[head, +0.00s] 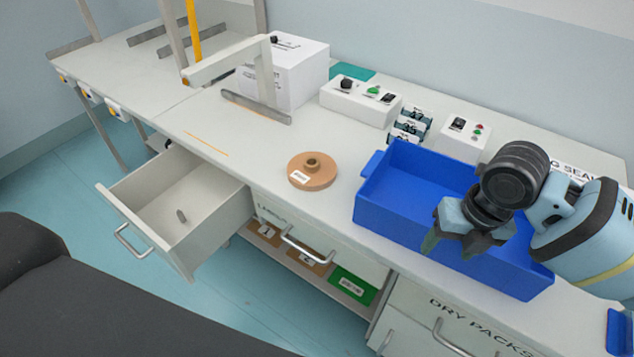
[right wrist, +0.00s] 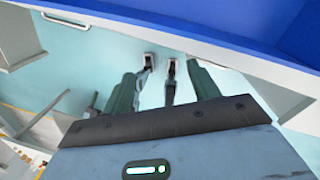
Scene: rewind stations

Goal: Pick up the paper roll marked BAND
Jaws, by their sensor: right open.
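A flat brown paper roll (head: 318,179) with a raised core lies on the worktop, left of the blue crate. It bears a small white label whose print is too small to read surely. My right gripper (head: 450,246) is open and empty, pointing down in front of the blue crate, to the right of the roll and apart from it. Its two fingers also show spread in the right wrist view (right wrist: 163,88), with floor beyond them. The roll does not show in the right wrist view. My left gripper is not in view.
The blue crate (head: 403,224) stands on the worktop right of the roll. An open drawer (head: 147,197) with a small grey object juts out at the left. A white box (head: 300,75) and control boxes (head: 360,100) stand behind. Worktop around the roll is clear.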

